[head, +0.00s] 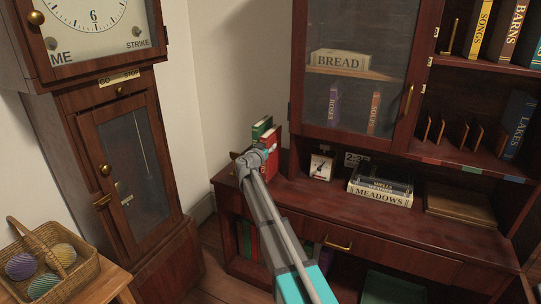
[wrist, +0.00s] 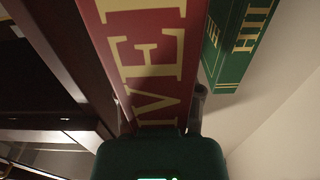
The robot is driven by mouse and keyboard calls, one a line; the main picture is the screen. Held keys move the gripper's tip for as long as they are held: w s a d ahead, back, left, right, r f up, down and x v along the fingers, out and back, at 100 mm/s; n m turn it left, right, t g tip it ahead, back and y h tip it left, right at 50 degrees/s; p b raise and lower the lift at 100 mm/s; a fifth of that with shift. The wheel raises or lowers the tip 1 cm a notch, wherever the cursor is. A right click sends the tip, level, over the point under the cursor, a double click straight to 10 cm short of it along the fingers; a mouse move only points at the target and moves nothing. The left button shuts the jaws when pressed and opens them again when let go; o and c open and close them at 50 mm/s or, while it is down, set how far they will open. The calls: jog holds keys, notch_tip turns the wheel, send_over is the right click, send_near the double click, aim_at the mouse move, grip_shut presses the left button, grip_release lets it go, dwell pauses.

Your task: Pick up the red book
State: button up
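The red book (wrist: 150,60) stands with its gold-lettered spine facing the wrist camera. In the head view it shows as a red strip (head: 273,134) on the left end of the dark red desk, partly hidden behind my wrist. My gripper (wrist: 161,108) is at the spine, with one dark finger on each side of the book. I cannot tell whether the fingers press on it. In the head view my gripper (head: 256,158) is mostly hidden by my own wrist.
A green book (wrist: 238,40) stands close on the right of the red book in the wrist view, near a pale wall. A tall clock (head: 120,150) stands at the left.

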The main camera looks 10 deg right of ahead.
grip_shut()
jog(key=shift+r, duration=0.2)
notch_tip(320, 180, up, 10)
jog(key=p, duration=1)
jog(key=shift+f, duration=0.2)
dwell(0.6)
